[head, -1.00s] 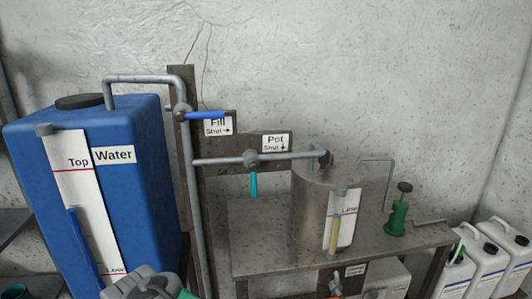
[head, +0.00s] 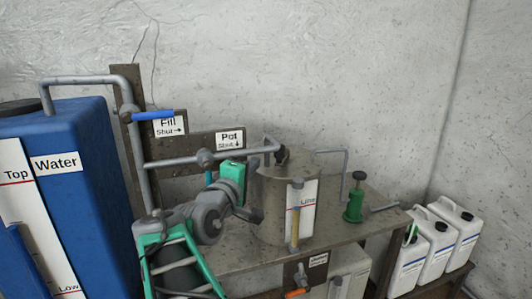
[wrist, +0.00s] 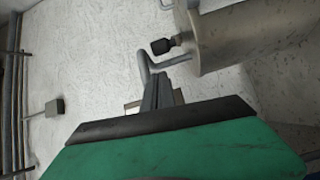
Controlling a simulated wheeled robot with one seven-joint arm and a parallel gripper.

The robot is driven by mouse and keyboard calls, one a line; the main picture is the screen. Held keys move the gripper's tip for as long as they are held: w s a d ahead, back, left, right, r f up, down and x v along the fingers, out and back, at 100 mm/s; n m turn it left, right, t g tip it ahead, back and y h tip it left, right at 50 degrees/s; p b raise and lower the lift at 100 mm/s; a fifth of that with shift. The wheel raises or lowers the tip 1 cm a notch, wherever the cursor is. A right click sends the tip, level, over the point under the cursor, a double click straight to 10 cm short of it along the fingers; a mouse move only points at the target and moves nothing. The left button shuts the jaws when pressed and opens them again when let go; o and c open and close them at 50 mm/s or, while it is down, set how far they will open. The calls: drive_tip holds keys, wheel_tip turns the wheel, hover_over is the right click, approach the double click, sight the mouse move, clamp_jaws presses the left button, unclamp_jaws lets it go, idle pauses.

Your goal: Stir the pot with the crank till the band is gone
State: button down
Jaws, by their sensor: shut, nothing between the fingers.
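The steel pot (head: 268,207) stands on the metal bench. The bent grey crank (head: 346,163) rises from its lid and reaches right, its end hanging down. The gauge tube (head: 295,228) on the pot's white front plate is yellow low down and greyish above. My gripper's green hand (head: 232,168) is left of the pot, in front of the pot pipe, apart from the crank. In the wrist view my gripper (wrist: 160,82) is shut and empty, its tips near a bent grey pipe. The pot (wrist: 255,35) shows at upper right there. My fingertips are hidden in the head view.
The blue water tank (head: 85,160) is at left. Pipework with a blue Fill handle (head: 153,115) and a Pot sign (head: 230,138) runs to the pot. A green hand pump (head: 355,203) stands right of the pot. White jugs (head: 440,240) are at far right. An orange tap (head: 297,292) is below.

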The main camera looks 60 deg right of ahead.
sight(283, 152)
drive_tip(key=w+d+n+p, duration=0.1)
drive_tip(key=d+p, duration=0.1)
drive_tip(key=d, duration=0.8)
drive_tip(key=shift+p, duration=0.35)
drive_tip(key=shift+f, duration=0.1)
